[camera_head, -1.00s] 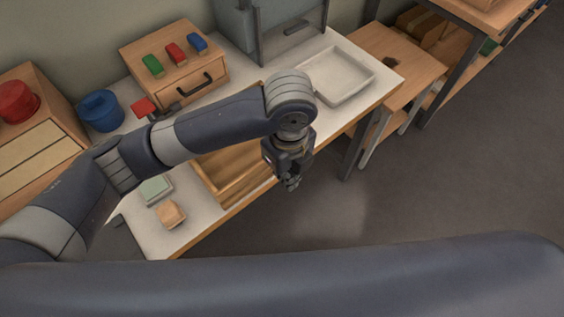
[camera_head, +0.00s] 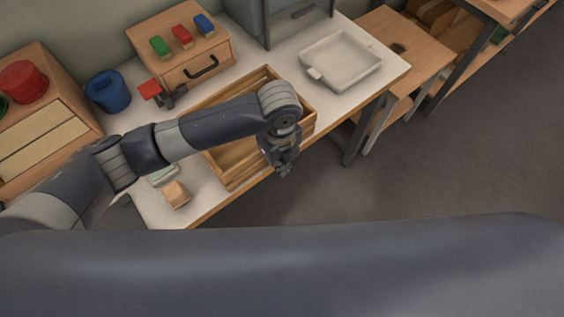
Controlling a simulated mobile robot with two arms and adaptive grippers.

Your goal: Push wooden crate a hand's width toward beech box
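The wooden crate (camera_head: 230,183) is an open, slatted box on the white worktop near its front edge. My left forearm crosses over it and hides part of its inside. My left gripper (camera_head: 284,170) points down at the crate's front long side, towards its right end. Contact and finger opening cannot be told. Which thing is the beech box is not certain: a wooden drawer box (camera_head: 180,50) with a black handle stands behind the crate, and a small wooden block (camera_head: 176,194) lies left of it. My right gripper is not in view.
A white tray (camera_head: 340,62) sits right of the crate on the worktop. A blue pot (camera_head: 107,91) and a red-topped clamp-like tool (camera_head: 155,92) stand behind left. A wooden box with a red pot (camera_head: 22,80) is at far left. Open floor lies in front.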

